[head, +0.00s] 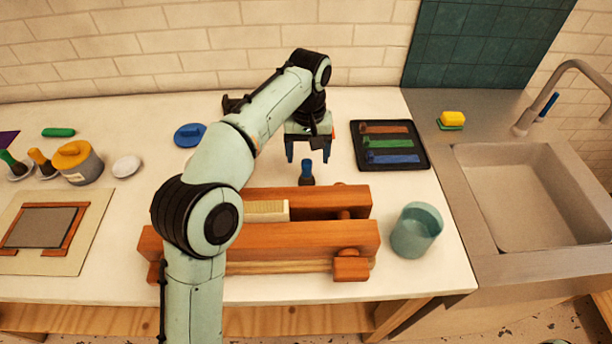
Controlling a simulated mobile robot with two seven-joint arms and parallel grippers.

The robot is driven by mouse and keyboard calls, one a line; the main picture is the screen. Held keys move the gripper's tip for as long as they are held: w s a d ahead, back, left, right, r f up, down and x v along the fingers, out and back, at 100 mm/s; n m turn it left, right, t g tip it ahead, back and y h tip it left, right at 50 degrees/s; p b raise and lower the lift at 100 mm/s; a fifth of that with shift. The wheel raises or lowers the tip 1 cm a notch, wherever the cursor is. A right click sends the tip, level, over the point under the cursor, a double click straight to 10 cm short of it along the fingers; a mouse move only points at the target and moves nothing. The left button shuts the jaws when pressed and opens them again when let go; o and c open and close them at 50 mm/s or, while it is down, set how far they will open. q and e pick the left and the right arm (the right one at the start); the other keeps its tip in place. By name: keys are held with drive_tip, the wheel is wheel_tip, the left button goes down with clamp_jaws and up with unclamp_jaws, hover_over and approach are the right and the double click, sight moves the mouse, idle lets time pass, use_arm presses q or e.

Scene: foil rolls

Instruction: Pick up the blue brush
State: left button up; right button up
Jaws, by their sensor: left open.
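The blue brush (307,171) stands upright with its blue handle up and a dark base, on the white counter just behind the wooden press. My left gripper (307,158) points down over it, open, with one finger to each side of the handle top. The handle top is close to the level of the fingertips; I cannot tell whether it is between them or just below. Nothing is held. My right gripper is not in view.
The wooden press (300,240) lies in front, partly behind my left arm. A dark tray (423,160) with coloured strips is to the right, a teal cup (416,231) at the front right. A sink (530,195) is further right. Green (9,160) and orange (39,159) brushes stand left.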

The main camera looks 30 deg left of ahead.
sight(307, 162)
use_arm(q)
wheel_tip(307, 162, down, 4)
drive_tip(key=shift+a+b, duration=0.1)
drive_tip(key=shift+b, duration=0.35)
wheel_tip(307, 162, down, 5)
drive_tip(key=shift+w+a+r+b, duration=0.1)
drive_tip(key=shift+b, duration=0.6)
drive_tip(key=c, duration=1.1)
